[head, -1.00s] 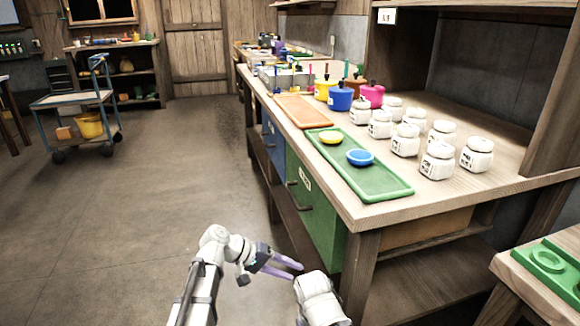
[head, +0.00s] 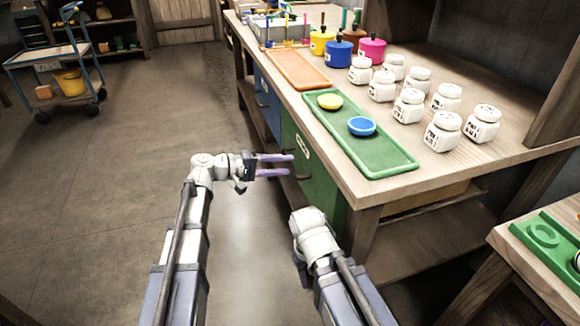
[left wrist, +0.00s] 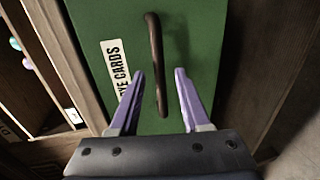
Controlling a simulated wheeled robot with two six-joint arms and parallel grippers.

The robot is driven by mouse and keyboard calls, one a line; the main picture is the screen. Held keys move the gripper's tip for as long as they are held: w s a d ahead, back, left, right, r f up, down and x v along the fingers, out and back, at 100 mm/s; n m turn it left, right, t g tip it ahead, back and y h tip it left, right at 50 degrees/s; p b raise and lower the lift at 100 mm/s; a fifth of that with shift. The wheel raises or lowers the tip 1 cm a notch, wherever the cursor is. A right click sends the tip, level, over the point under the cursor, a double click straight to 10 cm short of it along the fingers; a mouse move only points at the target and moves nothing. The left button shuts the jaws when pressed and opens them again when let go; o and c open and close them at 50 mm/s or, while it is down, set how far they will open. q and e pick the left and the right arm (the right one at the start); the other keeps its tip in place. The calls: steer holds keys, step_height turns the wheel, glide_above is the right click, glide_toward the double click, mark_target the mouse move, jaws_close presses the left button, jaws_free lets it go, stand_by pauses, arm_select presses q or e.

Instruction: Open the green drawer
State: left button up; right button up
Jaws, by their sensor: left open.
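The green drawer (head: 318,188) is under the workbench top, its front facing left in the head view. Its dark bar handle (head: 297,174) is on that front, beside a white label. In the left wrist view the green front (left wrist: 190,40) fills the middle, and the handle (left wrist: 156,65) runs lengthwise between my fingertips' directions. My left gripper (head: 292,164) is open and empty, with purple fingers pointing at the drawer. In the left wrist view its fingers (left wrist: 160,75) straddle the handle's lower end; I cannot tell whether they touch it. My right arm shows, but its gripper is hidden.
A blue drawer (head: 266,102) is further along the bench. A green tray (head: 375,160) with yellow and blue dishes, an orange tray (head: 300,70) and several white jars stand on top. A side table (head: 545,270) is at the right.

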arm_select(q)
steer(key=shift+x, duration=1.35)
steer(key=shift+c, duration=0.2)
jaws_close()
